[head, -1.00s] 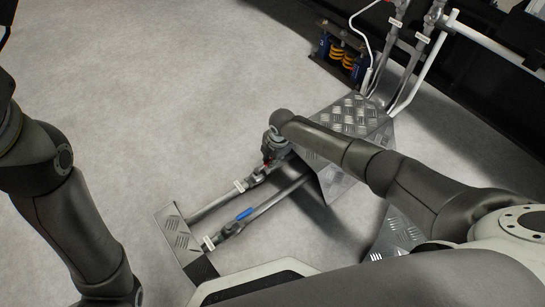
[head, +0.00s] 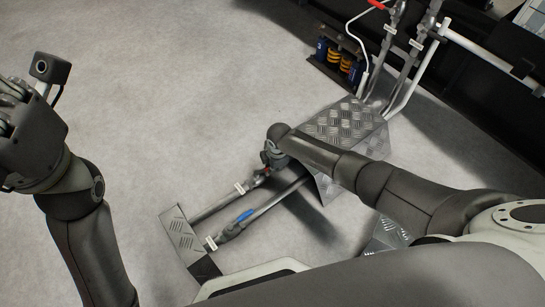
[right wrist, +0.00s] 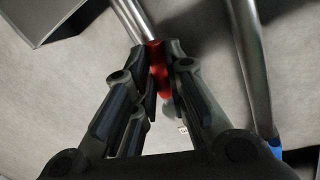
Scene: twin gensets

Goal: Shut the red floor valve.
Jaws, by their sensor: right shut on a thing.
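The red floor valve's handle (head: 264,171) is a small red patch on the far one of two floor pipes, mostly hidden by my right gripper (head: 268,164). In the right wrist view my right gripper (right wrist: 160,52) is shut on the red handle (right wrist: 156,58), with dark fingers on both sides. A steel pipe (right wrist: 132,20) runs up from there; the fingers cover much of the handle, so its exact angle is unclear.
A blue-handled valve (head: 243,216) sits on the near parallel pipe; its blue handle (right wrist: 275,147) also shows in the right wrist view. Tread-plate covers (head: 345,125) and (head: 182,240) stand at the pipe ends. Blue and yellow parts (head: 338,56) stand behind. Grey floor is clear at left.

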